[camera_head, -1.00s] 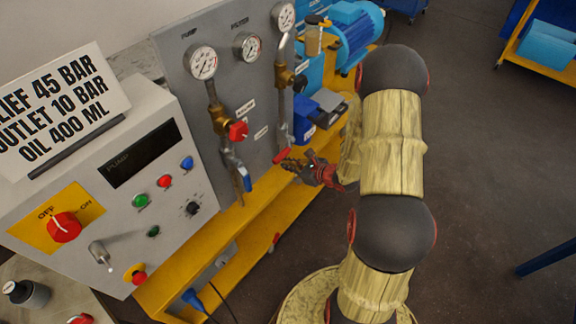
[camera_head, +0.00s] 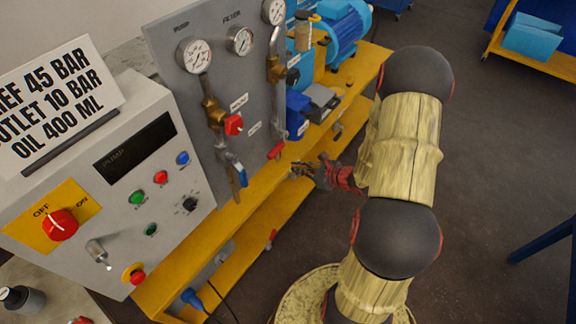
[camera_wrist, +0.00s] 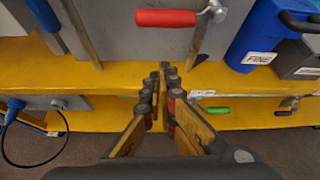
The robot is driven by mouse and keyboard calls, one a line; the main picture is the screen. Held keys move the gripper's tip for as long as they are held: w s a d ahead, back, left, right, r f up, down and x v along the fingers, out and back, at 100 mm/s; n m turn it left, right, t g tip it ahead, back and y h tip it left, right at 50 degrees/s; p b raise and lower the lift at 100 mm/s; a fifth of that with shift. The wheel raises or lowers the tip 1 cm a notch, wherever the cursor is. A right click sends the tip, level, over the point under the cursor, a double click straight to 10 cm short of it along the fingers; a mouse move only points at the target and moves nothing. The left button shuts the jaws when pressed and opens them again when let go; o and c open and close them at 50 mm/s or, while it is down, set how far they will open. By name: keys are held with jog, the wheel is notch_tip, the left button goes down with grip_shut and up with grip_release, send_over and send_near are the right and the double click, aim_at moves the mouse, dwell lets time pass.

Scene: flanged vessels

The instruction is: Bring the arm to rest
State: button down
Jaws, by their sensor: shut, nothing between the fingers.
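My gripper (camera_head: 300,170) is at the end of my folded arm in the head view, in front of the yellow bench (camera_head: 262,192) and a little below a red-handled valve (camera_head: 275,150). In the wrist view my gripper (camera_wrist: 163,72) points at the yellow bench edge (camera_wrist: 115,80), with the red handle (camera_wrist: 166,18) ahead and above. The fingers are close together with nothing held. My gripper appears apart from the bench and valve.
A control box (camera_head: 110,185) with a red knob stands left. A grey panel (camera_head: 190,110) carries gauges and a red valve knob (camera_head: 234,124). A blue motor (camera_head: 340,32) stands behind. A blue container (camera_wrist: 262,38) is right in the wrist view. Floor (camera_head: 490,150) at right is open.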

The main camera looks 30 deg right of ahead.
jog(key=shift+v, duration=1.5)
jog(key=shift+d+f, duration=0.1)
jog(key=s+a+r+n+g+y, duration=0.2)
jog(key=s+a+r+n+g, duration=0.2)
jog(key=s+a+n, duration=0.3)
jog(key=s+a+r+n+g+y, duration=0.2)
jog(key=s+a+r+n+g, duration=0.25)
jog(key=s+a+n, duration=0.35)
jog(key=s+a+r+n+t+h, duration=0.1)
jog(key=a+r+n+h, duration=0.2)
jog(key=r+n, duration=0.5)
jog(key=s+a+r+n+t+h, duration=0.2)
jog(key=r+n, duration=0.6)
jog(key=r, duration=0.6)
jog(key=a+h, duration=0.1)
jog(key=h, duration=0.1)
jog(key=shift+r+h, duration=0.25)
jog(key=shift+h, duration=0.05)
